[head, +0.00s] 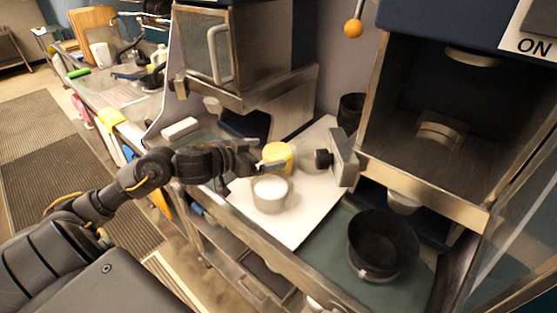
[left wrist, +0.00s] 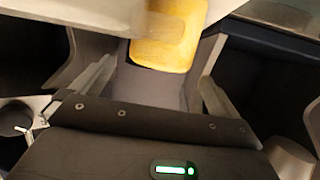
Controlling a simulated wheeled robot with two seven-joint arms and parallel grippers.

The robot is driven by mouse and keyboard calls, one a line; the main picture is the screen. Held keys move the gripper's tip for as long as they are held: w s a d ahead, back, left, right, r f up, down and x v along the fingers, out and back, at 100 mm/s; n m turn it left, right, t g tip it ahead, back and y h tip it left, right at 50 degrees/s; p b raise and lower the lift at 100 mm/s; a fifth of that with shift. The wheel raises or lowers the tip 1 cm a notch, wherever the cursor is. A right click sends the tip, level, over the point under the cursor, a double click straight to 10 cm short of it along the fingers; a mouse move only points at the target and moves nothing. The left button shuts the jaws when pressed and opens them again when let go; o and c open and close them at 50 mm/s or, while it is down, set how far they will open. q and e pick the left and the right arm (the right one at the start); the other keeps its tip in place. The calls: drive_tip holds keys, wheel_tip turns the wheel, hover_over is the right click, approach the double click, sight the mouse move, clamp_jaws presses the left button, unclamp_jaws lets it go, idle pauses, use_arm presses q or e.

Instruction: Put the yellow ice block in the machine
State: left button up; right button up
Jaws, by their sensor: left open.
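The yellow ice block (head: 277,155) is on or just above the white board on the counter, behind a pale round container. My left gripper (head: 262,165) is open beside the block, partly overlapping it in the head view. In the left wrist view the yellow block (left wrist: 170,38) lies just beyond the two spread fingers of my left gripper (left wrist: 155,85), apart from them. Another machine with a handled, closed door (head: 205,50) stands at the back. My right gripper does not show.
The pale round container (head: 270,196) stands on the white board (head: 300,225) close under my left gripper. A grey block-shaped part with a black knob (head: 343,158) juts out right of it. A black bowl (head: 382,245) sits on the green mat (head: 330,255).

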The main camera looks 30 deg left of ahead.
sight(278, 150)
use_arm(q)
drive_tip(key=shift+w+d, duration=0.1)
drive_tip(key=shift+d, duration=0.05)
drive_tip(key=shift+w, duration=0.15)
drive_tip(key=p+x, duration=0.1)
drive_tip(key=x, duration=0.4)
drive_tip(key=shift+c, duration=0.6)
drive_tip(key=c, duration=1.3)
drive_tip(key=shift+c, duration=0.2)
drive_tip(key=shift+r, duration=0.15)
